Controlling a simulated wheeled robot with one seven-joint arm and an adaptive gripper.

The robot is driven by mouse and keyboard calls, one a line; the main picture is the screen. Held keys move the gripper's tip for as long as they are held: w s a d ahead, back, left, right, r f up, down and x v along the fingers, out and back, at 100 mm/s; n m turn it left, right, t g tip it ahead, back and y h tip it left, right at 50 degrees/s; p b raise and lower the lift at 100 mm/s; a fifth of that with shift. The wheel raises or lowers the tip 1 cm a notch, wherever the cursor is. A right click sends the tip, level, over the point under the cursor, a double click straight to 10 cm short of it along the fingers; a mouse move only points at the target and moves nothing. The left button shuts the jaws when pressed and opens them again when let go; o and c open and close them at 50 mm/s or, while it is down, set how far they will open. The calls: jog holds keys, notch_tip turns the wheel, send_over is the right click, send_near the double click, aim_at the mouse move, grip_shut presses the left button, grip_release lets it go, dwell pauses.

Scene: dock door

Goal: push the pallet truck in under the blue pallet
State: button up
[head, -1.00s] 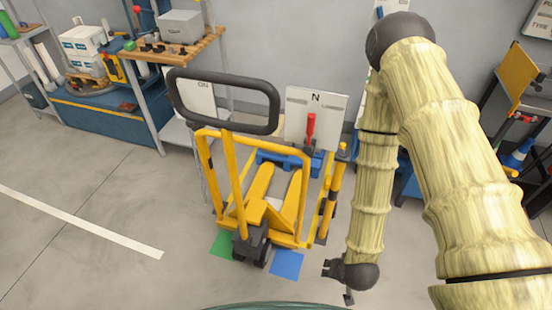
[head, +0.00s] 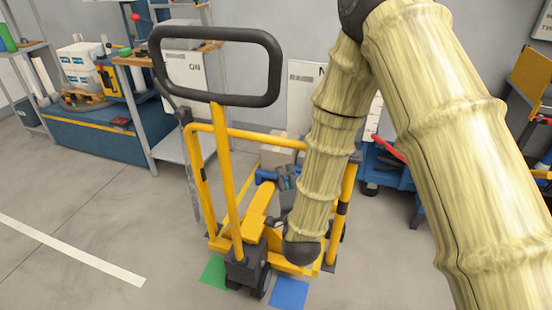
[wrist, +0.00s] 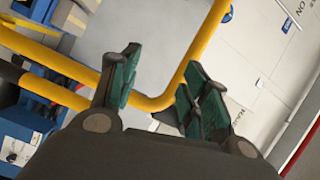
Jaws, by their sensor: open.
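The pallet truck (head: 257,215) stands in the middle of the head view, with yellow forks, a yellow upright and a black loop handle (head: 218,98). A strip of the blue pallet (head: 266,175) shows beyond the forks; my arm hides much of it, and I cannot tell how far the forks reach under it. My gripper (head: 285,185) is partly hidden by my arm, low by the right side of the truck. In the wrist view, my gripper (wrist: 160,90) is open, with a bent yellow tube (wrist: 150,102) showing between its green-padded fingers. I cannot tell whether they touch.
Green (head: 214,271) and blue (head: 290,292) floor patches lie at the truck's near end. A shelf (head: 180,147) stands behind left, and a blue cart (head: 388,172) at right. The floor at left is clear.

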aim_at(276, 145)
jog(key=w+a+r+b, duration=0.1)
jog(key=w, duration=0.3)
jog(key=w+a+r+m+t+b, duration=0.1)
jog(key=w+r, duration=0.1)
jog(key=w, duration=0.1)
jog(key=w+a+r+m+t+b, duration=0.1)
jog(key=w+r, duration=0.1)
jog(key=w, duration=0.2)
jog(key=shift+w+a+r, duration=0.1)
jog(key=shift+w+a, duration=0.05)
jog(key=shift+w, duration=0.15)
grip_shut()
